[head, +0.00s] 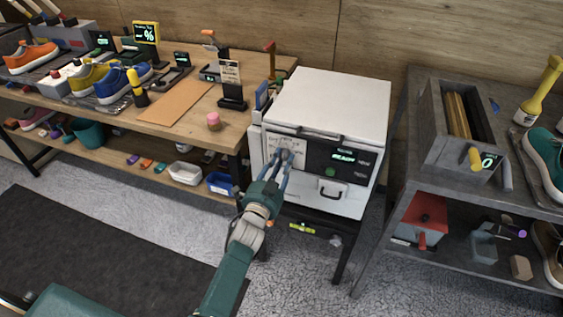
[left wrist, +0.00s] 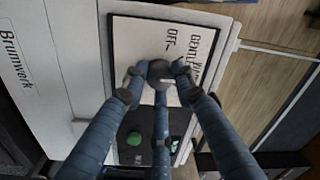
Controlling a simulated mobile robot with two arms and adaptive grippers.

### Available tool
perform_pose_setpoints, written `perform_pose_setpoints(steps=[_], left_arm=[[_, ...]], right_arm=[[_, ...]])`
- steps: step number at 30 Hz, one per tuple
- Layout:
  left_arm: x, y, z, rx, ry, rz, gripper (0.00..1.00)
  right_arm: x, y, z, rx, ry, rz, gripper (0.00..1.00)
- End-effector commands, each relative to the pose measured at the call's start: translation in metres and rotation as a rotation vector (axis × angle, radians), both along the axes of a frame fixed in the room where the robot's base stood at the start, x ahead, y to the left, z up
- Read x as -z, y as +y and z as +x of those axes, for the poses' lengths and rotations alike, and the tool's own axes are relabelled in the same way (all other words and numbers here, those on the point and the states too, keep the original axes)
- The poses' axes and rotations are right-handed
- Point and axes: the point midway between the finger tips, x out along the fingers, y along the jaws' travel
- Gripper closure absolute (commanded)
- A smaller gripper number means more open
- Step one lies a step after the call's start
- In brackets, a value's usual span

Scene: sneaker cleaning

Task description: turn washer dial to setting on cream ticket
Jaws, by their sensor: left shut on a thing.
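The washer (head: 335,100) is a white box on a dark stand, with a dial plate at its front left. My left gripper (head: 286,155) reaches up to that plate and is shut on the grey dial (left wrist: 160,72). The fingers surround the dial and hide much of it and the pointer. In the left wrist view, the white dial plate (left wrist: 140,40) shows "OFF", "GENTLE" and a partly hidden word. My right gripper is out of view.
The washer's dark panel (head: 345,158) reads "READY" in green, with a green button (head: 330,172) below. The wooden bench (head: 185,128) to the left holds sneakers and tools. A grey bench (head: 410,170) stands close on the right. Carpeted floor in front is open.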

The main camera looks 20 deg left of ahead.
Motion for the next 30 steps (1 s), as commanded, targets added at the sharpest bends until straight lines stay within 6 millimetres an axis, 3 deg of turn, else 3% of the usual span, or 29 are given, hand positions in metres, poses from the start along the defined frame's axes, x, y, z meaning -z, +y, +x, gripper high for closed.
perform_pose_setpoints(steps=[17,18,20,30], left_arm=[[0.0007,-0.0001,-0.0003,0.000,0.001,0.027,0.99],[0.0007,-0.0001,-0.0003,0.000,0.001,0.027,0.65],[0.0007,-0.0001,-0.0003,0.000,0.001,0.027,0.54],[0.0011,-0.0001,-0.0033,0.000,0.001,0.026,0.54]], right_arm=[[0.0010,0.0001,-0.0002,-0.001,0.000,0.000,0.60],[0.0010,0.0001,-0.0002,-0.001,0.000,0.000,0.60],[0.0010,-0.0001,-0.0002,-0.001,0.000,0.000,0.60],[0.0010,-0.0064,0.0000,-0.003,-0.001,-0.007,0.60]])
